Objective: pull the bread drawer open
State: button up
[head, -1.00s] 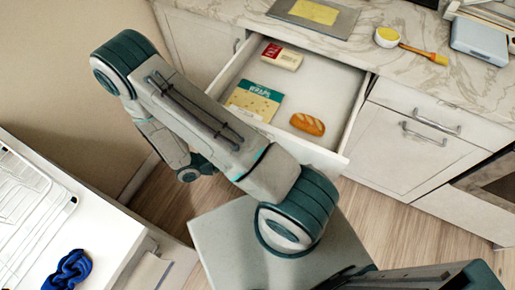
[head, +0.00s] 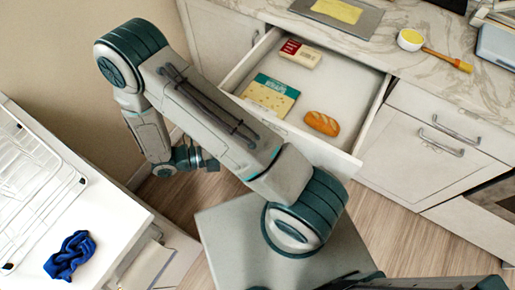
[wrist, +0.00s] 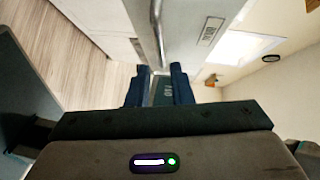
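The drawer (head: 346,155) stands pulled out below the counter in the head view. In it lie a bread loaf (head: 322,123), a teal and yellow packet (head: 270,95) and a red and white box (head: 300,54). My arm hides part of the drawer front. My gripper (head: 211,164) is low and left of the drawer front. In the wrist view my gripper (wrist: 159,70) has its two fingers apart, with nothing visibly held. A bar handle (wrist: 157,30) on a pale front with a small label (wrist: 210,31) lies just beyond the fingertips; the exact gap is unclear.
A closed drawer with a handle (head: 448,137) is at the right. At the left, a white surface holds a wire rack (head: 35,195) and a blue cloth (head: 70,255).

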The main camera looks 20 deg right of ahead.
jog(key=shift+v, duration=2.4)
jog(key=d+r+m+t+y, duration=0.2)
jog(key=r+m+y, duration=0.3)
jog(key=r+m, duration=0.3)
jog(key=s+d+r+m+t+y, duration=0.1)
jog(key=d+r+m+y, duration=0.4)
jog(key=m, duration=1.1)
jog(key=s+d+r+m+t+y, duration=0.1)
jog(key=d+r+m+t+y, duration=0.1)
jog(key=r+m+y, duration=0.4)
notch_tip(320, 180, up, 5)
jog(key=d+m, duration=0.1)
jog(key=m, duration=0.5)
jog(key=shift+d+t, duration=0.3)
jog(key=shift+s+a+f, duration=0.1)
